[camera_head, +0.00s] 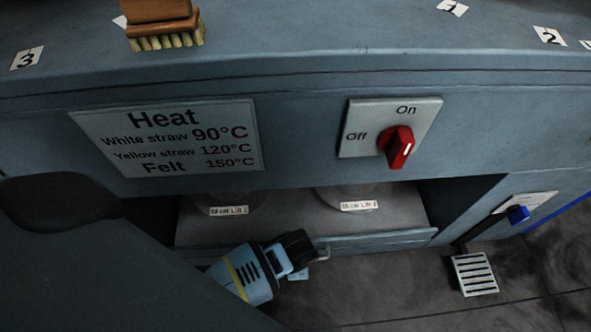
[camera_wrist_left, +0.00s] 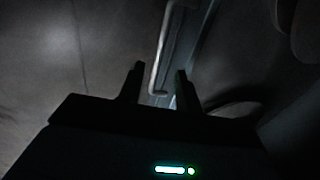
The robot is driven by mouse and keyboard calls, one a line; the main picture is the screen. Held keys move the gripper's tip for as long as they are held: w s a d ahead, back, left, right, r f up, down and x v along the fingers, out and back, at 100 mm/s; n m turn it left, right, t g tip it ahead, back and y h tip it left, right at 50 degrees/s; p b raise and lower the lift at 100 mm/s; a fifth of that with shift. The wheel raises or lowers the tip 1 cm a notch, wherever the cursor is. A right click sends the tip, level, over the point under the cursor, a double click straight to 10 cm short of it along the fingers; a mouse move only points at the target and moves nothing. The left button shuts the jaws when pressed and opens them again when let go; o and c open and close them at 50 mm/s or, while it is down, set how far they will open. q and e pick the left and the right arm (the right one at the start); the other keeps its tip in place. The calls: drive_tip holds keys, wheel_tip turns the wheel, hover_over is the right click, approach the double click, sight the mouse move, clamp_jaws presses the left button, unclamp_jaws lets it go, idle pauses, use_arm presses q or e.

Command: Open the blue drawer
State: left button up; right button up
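The blue drawer (camera_head: 385,240) is a low, blue-grey front under the wide opening of the cabinet. Its metal handle (camera_head: 323,254) is on the front face, partly hidden by my left gripper (camera_head: 307,256). In the left wrist view, the handle (camera_wrist_left: 161,45) is a pale bar whose near end lies between the two dark fingers of my left gripper (camera_wrist_left: 160,70). The fingers are apart, with visible gaps around the bar. I cannot tell how far out the drawer stands. My right gripper is not in view.
A red knob (camera_head: 397,147) sits on an On/Off plate above the opening. A heat sign (camera_head: 170,138) is to its left. Labelled round forms (camera_head: 346,191) stand inside the opening. A pedal (camera_head: 475,274) is at the lower right. A brush (camera_head: 163,22) lies on top.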

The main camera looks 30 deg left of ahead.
use_arm(q)
drive_tip(key=f+b, duration=0.1)
drive_tip(key=f, duration=0.1)
drive_tip(key=w+f+b, duration=0.1)
drive_tip(key=f+b, duration=0.1)
drive_tip(key=f, duration=0.1)
drive_tip(key=a+f+b, duration=0.1)
drive_tip(key=f, duration=0.1)
drive_tip(key=shift+w+f, duration=0.15)
drive_tip(key=shift+f, duration=0.05)
drive_tip(key=shift+r, duration=0.1)
clamp_jaws()
